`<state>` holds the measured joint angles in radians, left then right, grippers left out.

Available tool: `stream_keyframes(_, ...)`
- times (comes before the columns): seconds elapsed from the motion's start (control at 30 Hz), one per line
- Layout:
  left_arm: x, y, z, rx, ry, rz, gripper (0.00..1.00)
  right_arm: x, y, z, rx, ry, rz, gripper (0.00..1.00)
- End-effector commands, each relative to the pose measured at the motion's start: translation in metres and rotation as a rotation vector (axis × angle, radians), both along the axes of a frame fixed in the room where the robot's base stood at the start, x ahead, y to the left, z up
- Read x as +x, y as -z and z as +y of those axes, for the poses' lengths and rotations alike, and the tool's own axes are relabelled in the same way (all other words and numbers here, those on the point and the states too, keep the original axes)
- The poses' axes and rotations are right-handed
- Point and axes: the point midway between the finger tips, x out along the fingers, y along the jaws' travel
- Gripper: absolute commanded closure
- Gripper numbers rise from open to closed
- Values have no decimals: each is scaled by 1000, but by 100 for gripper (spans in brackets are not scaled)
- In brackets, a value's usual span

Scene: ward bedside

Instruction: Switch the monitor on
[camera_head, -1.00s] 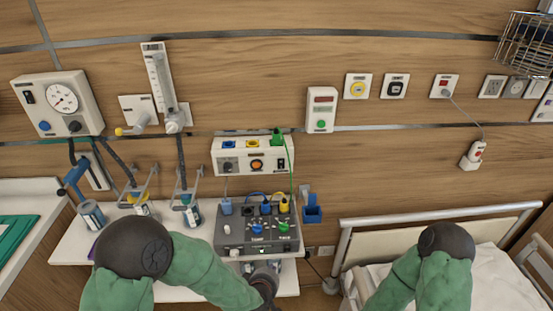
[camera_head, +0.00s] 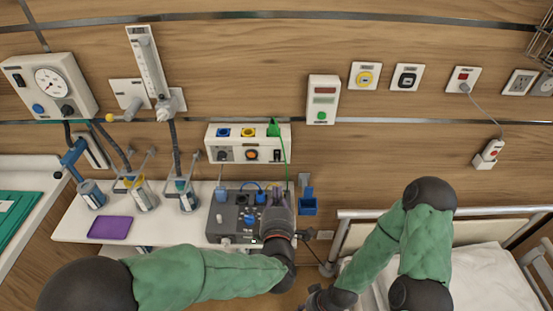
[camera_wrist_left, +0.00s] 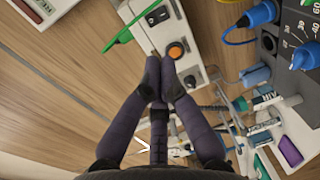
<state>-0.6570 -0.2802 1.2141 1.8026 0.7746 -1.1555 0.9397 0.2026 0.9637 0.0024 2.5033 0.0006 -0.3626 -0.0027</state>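A white wall box (camera_head: 215,145) carries a round orange button (camera_head: 252,155), a dark switch at its right end (camera_head: 277,155) and a green plug (camera_head: 273,128). Below it, a grey unit with knobs (camera_head: 222,225) sits on the shelf, partly hidden by my left gripper. I cannot tell which one is the monitor. My left gripper (camera_head: 277,194) is in front of the grey unit's right side, below the white box. In the left wrist view its fingertips (camera_wrist_left: 160,60) are together and empty, pointing towards the box (camera_wrist_left: 196,62) near its orange button (camera_wrist_left: 176,50). My right gripper (camera_head: 325,298) is partly cut off at the bottom edge.
Canisters (camera_head: 143,197) hang at the left of the shelf (camera_head: 75,222), where a purple pad (camera_head: 110,227) lies. A blue holder (camera_head: 308,205) is right of my left gripper. A bed rail (camera_head: 450,212) stands at the right. A green cable hangs from the plug.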

Motion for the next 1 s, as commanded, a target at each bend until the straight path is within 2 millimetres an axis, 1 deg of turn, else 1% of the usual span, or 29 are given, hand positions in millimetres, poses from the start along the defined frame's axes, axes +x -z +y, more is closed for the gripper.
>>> stream_keyframes(0.27,1,1,0,1,0,1,100,0,0,0,0,0,1,60)
stream_keyframes(0.37,6,2,0,1,0,1,100,0,2,0,0,0,0,60)
stream_keyframes(0.43,14,3,0,1,-1,0,100,0,3,0,0,0,0,60)
stream_keyframes(0.57,34,7,1,2,-1,2,100,0,7,0,0,0,0,60)
stream_keyframes(0.8,80,12,1,2,-2,2,100,0,15,0,0,0,0,60)
stream_keyframes(1.0,113,16,0,3,0,2,100,0,20,0,0,0,0,60)
